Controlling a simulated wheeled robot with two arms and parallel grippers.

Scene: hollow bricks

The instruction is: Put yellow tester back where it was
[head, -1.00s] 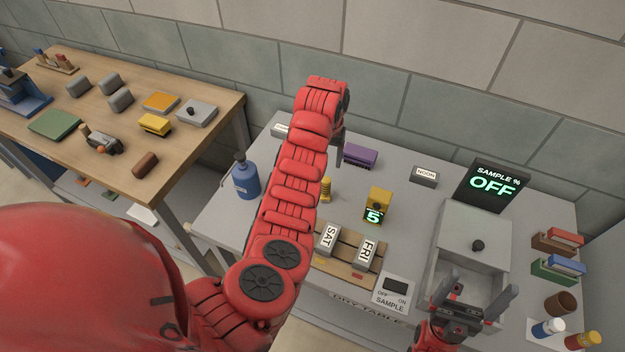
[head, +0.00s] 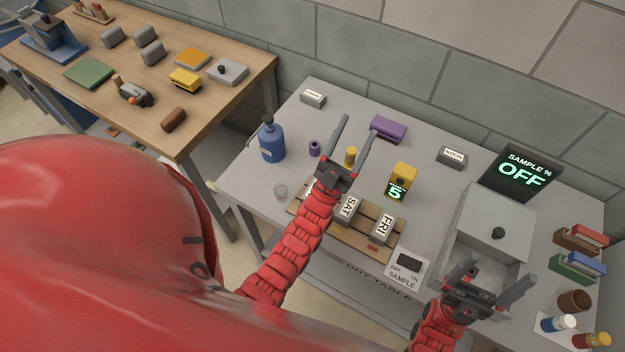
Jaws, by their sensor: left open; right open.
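The yellow tester (head: 403,174), with a lit green "5" on its dark display, stands upright on the grey table behind the wooden rack. My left gripper (head: 357,133) is open and empty, left of the tester. A small yellow ribbed piece (head: 350,155) shows between its fingers, but I cannot tell whether they touch it. My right gripper (head: 496,277) is open and empty, in front of the grey box with a black knob (head: 498,233), well to the right of the tester.
The wooden rack (head: 365,240) holds SAT and FRI blocks. A blue bottle (head: 272,143), a purple block (head: 388,129), a NOON block (head: 453,156), a SAMPLE switch (head: 408,266) and an OFF display (head: 522,172) stand around.

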